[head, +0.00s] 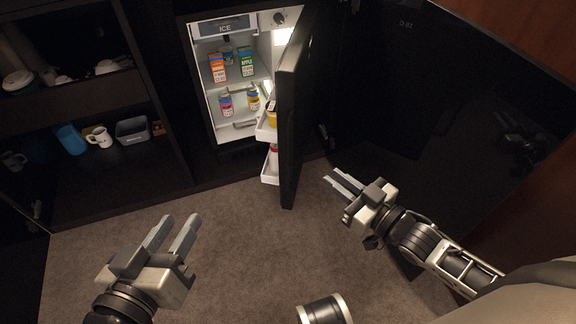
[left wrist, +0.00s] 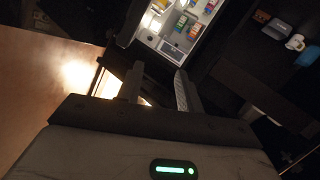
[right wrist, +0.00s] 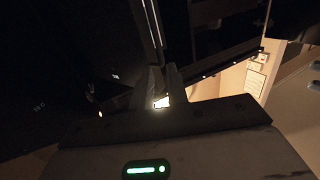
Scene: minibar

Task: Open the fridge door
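The fridge (head: 232,80) stands in the dark cabinet with its inside lit. Its black door (head: 291,110) is swung well open toward me, and white door shelves (head: 268,130) show on its inner side. The fridge inside also shows in the left wrist view (left wrist: 180,30). My right gripper (head: 334,181) is just right of the door's lower part, apart from it, with its fingers a little apart and empty. My left gripper (head: 175,228) is over the carpet at lower left, away from the door, open and empty.
Cartons (head: 217,67) and cans stand on the fridge shelves. At left, open shelves hold a blue cup (head: 71,139), a white mug (head: 100,137) and a grey bin (head: 132,130). A dark glossy panel (head: 430,90) is at right. The carpet (head: 240,230) in front is clear.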

